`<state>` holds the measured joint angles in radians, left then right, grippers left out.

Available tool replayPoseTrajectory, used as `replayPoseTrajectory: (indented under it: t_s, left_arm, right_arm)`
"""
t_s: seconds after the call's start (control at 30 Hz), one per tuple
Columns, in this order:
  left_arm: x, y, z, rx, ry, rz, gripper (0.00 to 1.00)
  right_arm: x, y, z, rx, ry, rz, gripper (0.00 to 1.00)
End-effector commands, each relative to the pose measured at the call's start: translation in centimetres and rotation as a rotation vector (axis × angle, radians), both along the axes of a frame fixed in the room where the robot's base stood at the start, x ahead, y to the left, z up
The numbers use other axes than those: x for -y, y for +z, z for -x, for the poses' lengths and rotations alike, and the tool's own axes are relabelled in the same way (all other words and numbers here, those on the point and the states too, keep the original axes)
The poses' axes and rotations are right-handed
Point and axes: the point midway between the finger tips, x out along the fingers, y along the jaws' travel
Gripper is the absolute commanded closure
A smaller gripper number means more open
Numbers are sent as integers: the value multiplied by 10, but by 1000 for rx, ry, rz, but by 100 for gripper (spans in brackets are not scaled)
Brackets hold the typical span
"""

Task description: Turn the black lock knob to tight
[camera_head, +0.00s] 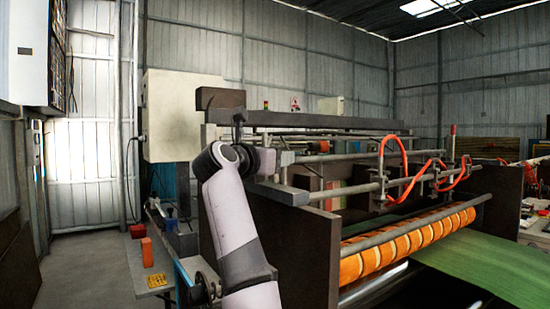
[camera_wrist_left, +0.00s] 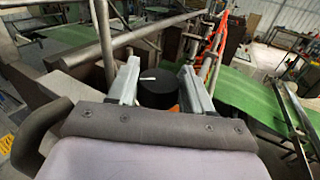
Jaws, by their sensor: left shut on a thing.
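The black lock knob (camera_wrist_left: 160,93) shows in the left wrist view as a dark round cap with a short white mark on its top. The mark lies nearly crosswise in that picture. My left gripper (camera_wrist_left: 159,76) has one grey finger on each side of the knob and is shut on it. In the head view my left gripper (camera_head: 272,161) is at the near end of the machine's upper bars, and I cannot make out the knob there. My right gripper is in neither view.
A dark side plate (camera_head: 295,245) of the machine stands right of my arm. Orange rollers (camera_head: 410,243) and green sheet (camera_head: 490,265) lie further right. Red hoses (camera_head: 400,172) hang over the bars. A small bench (camera_head: 150,270) with an orange box (camera_head: 147,252) stands at left, beside open floor.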

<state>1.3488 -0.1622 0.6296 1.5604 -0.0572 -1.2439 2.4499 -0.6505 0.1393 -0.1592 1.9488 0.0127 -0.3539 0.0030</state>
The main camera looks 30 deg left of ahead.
Motion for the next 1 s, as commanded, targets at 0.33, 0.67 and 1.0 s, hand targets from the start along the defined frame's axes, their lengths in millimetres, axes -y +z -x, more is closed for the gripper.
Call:
replayPoseTrajectory:
  t_s: [0.33,0.67,1.0]
  left_arm:
    - [-1,1,0,1,-160,-1,80]
    - [-3,1,1,1,-463,0,80]
    - [-2,0,1,0,-704,0,80]
  right_arm:
    - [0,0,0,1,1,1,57]
    - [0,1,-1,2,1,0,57]
    - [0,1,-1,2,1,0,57]
